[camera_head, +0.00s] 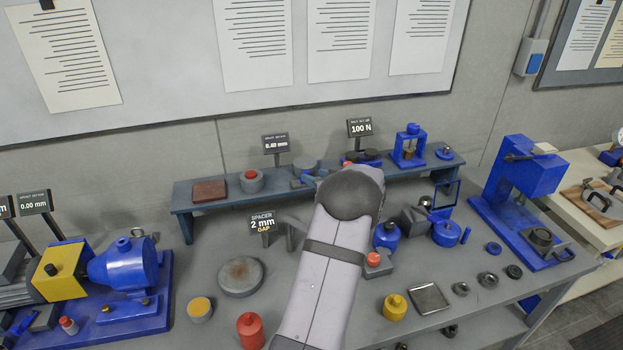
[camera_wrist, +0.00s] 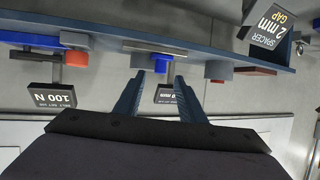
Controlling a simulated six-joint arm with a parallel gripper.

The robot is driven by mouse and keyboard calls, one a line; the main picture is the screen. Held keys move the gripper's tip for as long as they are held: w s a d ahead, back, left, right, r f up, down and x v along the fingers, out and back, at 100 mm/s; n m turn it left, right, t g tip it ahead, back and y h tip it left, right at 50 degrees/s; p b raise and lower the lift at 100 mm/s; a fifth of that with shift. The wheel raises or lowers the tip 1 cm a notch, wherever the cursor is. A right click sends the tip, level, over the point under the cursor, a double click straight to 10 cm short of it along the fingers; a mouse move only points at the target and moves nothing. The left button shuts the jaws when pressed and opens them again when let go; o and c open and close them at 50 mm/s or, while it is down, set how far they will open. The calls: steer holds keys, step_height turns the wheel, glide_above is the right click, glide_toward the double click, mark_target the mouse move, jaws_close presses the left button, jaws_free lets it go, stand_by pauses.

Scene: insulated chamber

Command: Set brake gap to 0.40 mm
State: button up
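A small dark sign (camera_head: 276,144) that appears to read 0.40 mm stands behind the raised back shelf. Just in front of it, a low grey and blue device (camera_head: 305,168) sits on the shelf, partly hidden by my arm. In the wrist view, which is upside down, my gripper (camera_wrist: 160,76) is open, with its two dark blue fingers spread and nothing visibly held. The sign (camera_wrist: 165,96) shows between the fingers, and a small blue part (camera_wrist: 161,65) at the shelf lies between the fingertips. I cannot tell whether the fingers touch it.
The back shelf (camera_head: 224,205) also holds a red-brown block (camera_head: 209,191), a red-topped grey cylinder (camera_head: 252,181) and a blue press (camera_head: 408,147). A blue motor with a yellow block (camera_head: 62,268) stands left by a 0.00 mm sign (camera_head: 34,204). Loose parts crowd the bench right.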

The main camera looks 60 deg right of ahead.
steer(key=shift+v, duration=1.25)
steer(key=w+a+r+g, duration=0.1)
steer(key=w+a+g, duration=0.1)
steer(key=w+a, duration=0.9)
steer(key=w+a+f+n+g+y, duration=0.1)
steer(key=w+a, duration=0.1)
steer(key=a, duration=0.5)
steer(key=w+a+f+g, duration=0.1)
steer(key=w+a+f, duration=0.1)
steer(key=a, duration=0.5)
steer(key=s+a+f+n+g+y, duration=0.1)
steer(key=s+a+f+g+y, duration=0.1)
steer(key=s+a, duration=0.4)
steer(key=s+a+f+n+g+y, duration=0.1)
steer(key=s+a, duration=0.6)
steer(key=a, duration=0.8)
steer(key=s+a+f+n+g+y, duration=0.2)
steer(key=s+a, duration=0.4)
steer(key=a, duration=0.5)
steer(key=f+n+g, duration=0.1)
steer(key=g, duration=0.1)
steer(key=shift+s+a+g+y, duration=0.3)
steer(key=shift+s+a+g, duration=0.05)
steer(key=shift+s+g, duration=0.05)
steer(key=shift+f+b, duration=0.25)
steer(key=shift+b, duration=0.1)
